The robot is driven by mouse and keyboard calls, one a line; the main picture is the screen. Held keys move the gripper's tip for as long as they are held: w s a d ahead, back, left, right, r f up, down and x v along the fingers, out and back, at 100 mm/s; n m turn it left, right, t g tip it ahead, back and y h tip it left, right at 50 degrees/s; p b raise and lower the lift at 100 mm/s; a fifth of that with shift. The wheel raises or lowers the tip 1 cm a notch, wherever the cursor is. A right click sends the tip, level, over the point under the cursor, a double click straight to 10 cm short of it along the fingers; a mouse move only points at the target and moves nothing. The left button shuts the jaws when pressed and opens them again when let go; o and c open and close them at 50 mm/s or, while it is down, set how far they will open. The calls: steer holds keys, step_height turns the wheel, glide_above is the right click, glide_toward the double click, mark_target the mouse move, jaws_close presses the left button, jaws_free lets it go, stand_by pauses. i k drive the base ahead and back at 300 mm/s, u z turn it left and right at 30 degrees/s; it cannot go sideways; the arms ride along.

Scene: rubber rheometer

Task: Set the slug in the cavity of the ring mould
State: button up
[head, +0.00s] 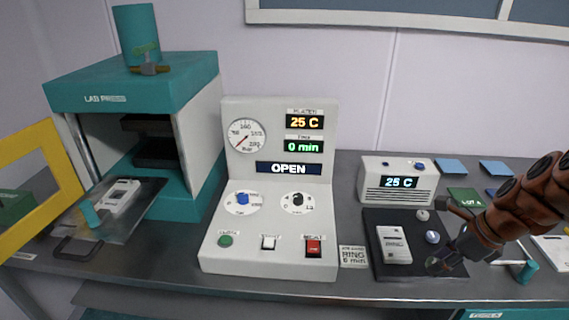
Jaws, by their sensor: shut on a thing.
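My gripper (440,264) is at the right, low over the front right part of a dark mat (376,269). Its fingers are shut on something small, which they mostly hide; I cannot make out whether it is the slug. A white mould-like block (394,245) with dark markings lies on the mat, left of my gripper and apart from it. A similar pale block (122,195) lies on the metal tray at the left. I cannot tell which block is the ring mould, and neither cavity shows clearly. Two small rounded pieces, one grey (422,215) and one bluish white (432,237), sit on the mat behind my gripper.
A teal lab press (190,88) stands at the left, with a yellow frame (70,160) beside it. The control panel (268,240) reads OPEN, 25 C and 0 min. A heater-like box (400,166) reading 25 C stands behind the mat. A RING card (353,256) lies left of the mat.

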mark_target(117, 197)
steer(key=u, duration=0.05)
steer(key=i, duration=0.55)
steer(key=u, duration=2.7)
